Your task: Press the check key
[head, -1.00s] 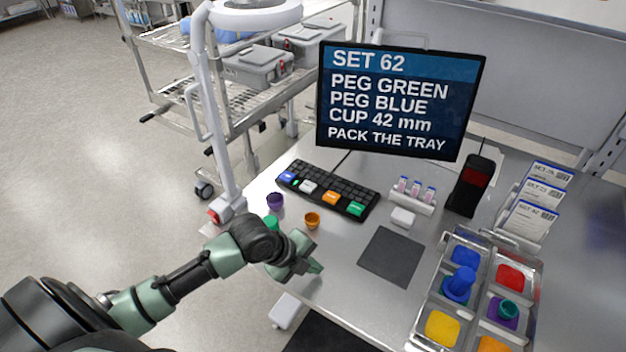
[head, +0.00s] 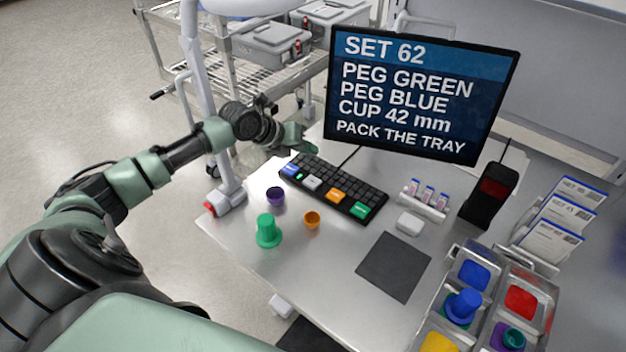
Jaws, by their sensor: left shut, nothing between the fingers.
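A black keyboard (head: 333,187) lies on the bench below the monitor. It has larger coloured keys along its front edge: a blue key (head: 291,169), a white key (head: 312,183), an orange key (head: 336,195) and a green key (head: 361,210). Their labels are too small to read, so I cannot tell which is the check key. My left gripper (head: 309,149) is shut and empty, above the keyboard's back left corner. It appears apart from the keys. The monitor (head: 418,95) reads SET 62, PEG GREEN, PEG BLUE, CUP 42 mm, PACK THE TRAY. My right gripper is not in view.
A green peg (head: 268,232), purple cup (head: 275,196) and orange cup (head: 312,220) stand in front of the keyboard. A tray (head: 493,291) at right holds a blue peg (head: 462,304). A lamp post (head: 200,100) rises at left. A dark mat (head: 393,267) is bare.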

